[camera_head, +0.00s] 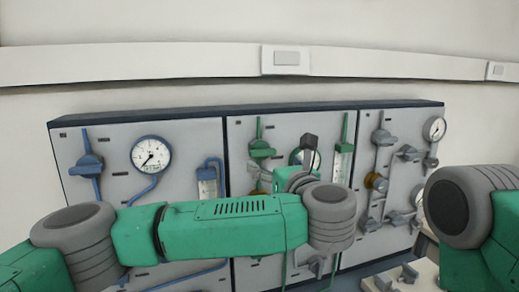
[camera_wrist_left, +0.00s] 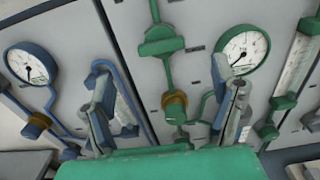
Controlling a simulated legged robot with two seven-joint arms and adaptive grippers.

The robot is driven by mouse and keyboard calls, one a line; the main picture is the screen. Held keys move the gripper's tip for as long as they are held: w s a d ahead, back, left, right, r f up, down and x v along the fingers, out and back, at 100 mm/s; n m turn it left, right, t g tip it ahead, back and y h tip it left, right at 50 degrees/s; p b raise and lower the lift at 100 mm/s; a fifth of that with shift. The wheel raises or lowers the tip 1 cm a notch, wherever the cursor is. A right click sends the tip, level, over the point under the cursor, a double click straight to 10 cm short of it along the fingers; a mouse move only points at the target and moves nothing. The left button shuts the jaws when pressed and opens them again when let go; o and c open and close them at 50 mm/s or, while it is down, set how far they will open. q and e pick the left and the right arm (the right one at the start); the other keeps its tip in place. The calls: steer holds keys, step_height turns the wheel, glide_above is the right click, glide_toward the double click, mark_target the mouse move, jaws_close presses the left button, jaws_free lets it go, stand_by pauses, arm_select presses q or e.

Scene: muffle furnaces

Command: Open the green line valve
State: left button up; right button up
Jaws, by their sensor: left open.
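The green line runs down the middle panel. Its upper green valve (camera_head: 261,149) has a handle and shows at the top of the left wrist view (camera_wrist_left: 160,42). A brass-coloured fitting (camera_wrist_left: 175,106) sits below it on the same line, with a lower green part under that. My left gripper (camera_head: 286,158) is in front of the middle panel. In the left wrist view its two fingers (camera_wrist_left: 165,112) are spread wide with nothing between them, on either side of the green line. My arm hides the lower middle panel in the head view. My right gripper is out of view.
A blue-line panel with a gauge (camera_head: 151,154) and blue valve (camera_head: 88,165) is at left. A green-line gauge (camera_wrist_left: 243,50) is close to one finger. The right panel (camera_head: 400,128) has grey valves and a gauge. My right arm is at far right.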

mark_target(264, 153)
arm_select(q)
steer(key=p+x, duration=0.2)
steer(key=x, duration=0.6)
steer(key=shift+d, duration=0.1)
steer(key=shift+w+f, duration=0.15)
steer(key=shift+w, duration=0.5)
steer(key=c, duration=1.2)
